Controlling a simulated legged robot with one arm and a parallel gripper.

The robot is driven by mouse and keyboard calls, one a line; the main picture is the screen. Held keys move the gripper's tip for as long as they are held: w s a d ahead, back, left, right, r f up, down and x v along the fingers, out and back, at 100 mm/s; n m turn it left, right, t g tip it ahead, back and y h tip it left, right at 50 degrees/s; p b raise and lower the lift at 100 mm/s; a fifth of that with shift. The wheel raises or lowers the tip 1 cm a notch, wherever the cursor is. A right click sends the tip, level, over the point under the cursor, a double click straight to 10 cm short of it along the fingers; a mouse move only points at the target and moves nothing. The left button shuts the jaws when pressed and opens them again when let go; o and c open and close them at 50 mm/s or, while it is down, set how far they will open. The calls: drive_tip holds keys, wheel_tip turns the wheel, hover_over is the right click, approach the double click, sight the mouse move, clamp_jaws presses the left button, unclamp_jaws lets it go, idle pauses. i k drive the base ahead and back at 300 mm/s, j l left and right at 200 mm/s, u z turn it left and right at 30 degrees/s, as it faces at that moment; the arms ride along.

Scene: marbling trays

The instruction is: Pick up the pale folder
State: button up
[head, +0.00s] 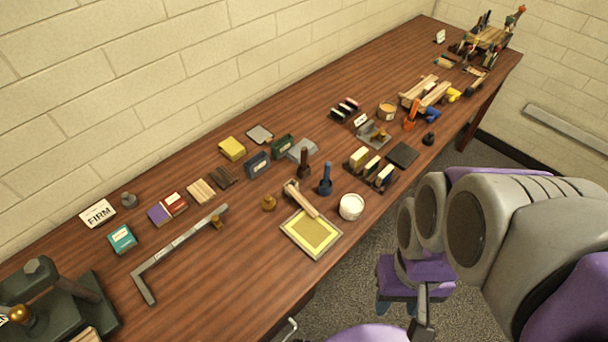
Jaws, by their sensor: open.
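I cannot single out the pale folder with certainty. A pale, narrow wooden piece (300,198) lies slantwise at the back edge of a yellow framed tray (287,236) near the table's front edge. Pale flat strips (201,191) also lie side by side further left. My gripper (397,309) is low in the picture, right of the tray and beyond the table's front edge, over the grey floor. Its two blue-tipped fingers are apart with nothing seen between them. It touches none of the table's things.
A long wooden table (250,290) runs along the block wall. A white tub (351,207) stands right of the tray, with a blue-handled tool (325,180) behind it. A grey metal square (180,243) lies left. Bare wood shows between square and tray.

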sight(304, 203)
drive_tip(key=u, duration=0.45)
drive_tip(key=k+l+u, duration=0.1)
drive_tip(key=l+u, duration=0.25)
drive_tip(key=k+l+u, duration=0.1)
drive_tip(key=u, duration=0.3)
drive_tip(key=k+l+u, duration=0.1)
drive_tip(key=u, duration=0.25)
drive_tip(key=k, duration=0.1)
